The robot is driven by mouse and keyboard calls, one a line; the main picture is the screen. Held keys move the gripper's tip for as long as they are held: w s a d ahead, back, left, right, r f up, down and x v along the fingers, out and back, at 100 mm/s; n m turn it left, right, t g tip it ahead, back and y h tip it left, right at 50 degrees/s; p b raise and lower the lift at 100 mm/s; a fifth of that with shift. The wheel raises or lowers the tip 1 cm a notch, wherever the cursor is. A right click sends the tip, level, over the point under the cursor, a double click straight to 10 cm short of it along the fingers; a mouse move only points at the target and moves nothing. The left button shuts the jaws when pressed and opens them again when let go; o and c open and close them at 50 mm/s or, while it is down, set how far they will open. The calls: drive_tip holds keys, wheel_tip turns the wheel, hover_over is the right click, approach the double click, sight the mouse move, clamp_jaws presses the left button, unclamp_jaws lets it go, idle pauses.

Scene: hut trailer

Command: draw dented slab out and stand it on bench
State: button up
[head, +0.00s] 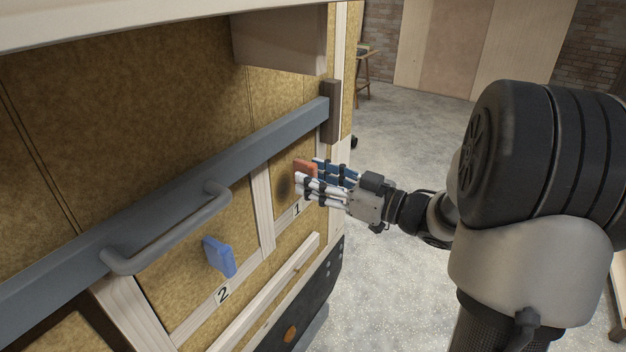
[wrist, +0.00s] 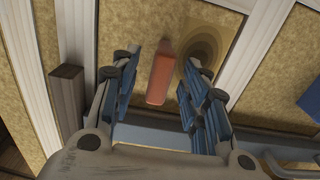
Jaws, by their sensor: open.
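The slab in the bay marked 1 (head: 289,204) is yellow-brown and has a dark round dent with rings, which also shows in the wrist view (wrist: 213,45). A red tab (head: 304,168) stands out from this slab beside the dent. My gripper (wrist: 160,70) is open, with its blue-padded fingers on either side of the red tab (wrist: 160,76); I see gaps at both sides. In the head view my gripper (head: 310,173) is close to the slab face and partly hides the tab. I cannot clearly make out the bench.
A grey bar (head: 170,190) with a handle (head: 180,232) crosses the slabs and meets a dark bracket (head: 331,112). A blue tab (head: 219,257) marks bay 2 to the left. A wooden overhang (head: 283,42) is above. A wooden stool-like stand (head: 366,70) is at the back. Open floor lies right.

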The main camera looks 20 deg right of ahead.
drive_tip(key=shift+w+a, duration=0.3)
drive_tip(key=shift+w, duration=0.1)
clamp_jaws()
idle(0.4)
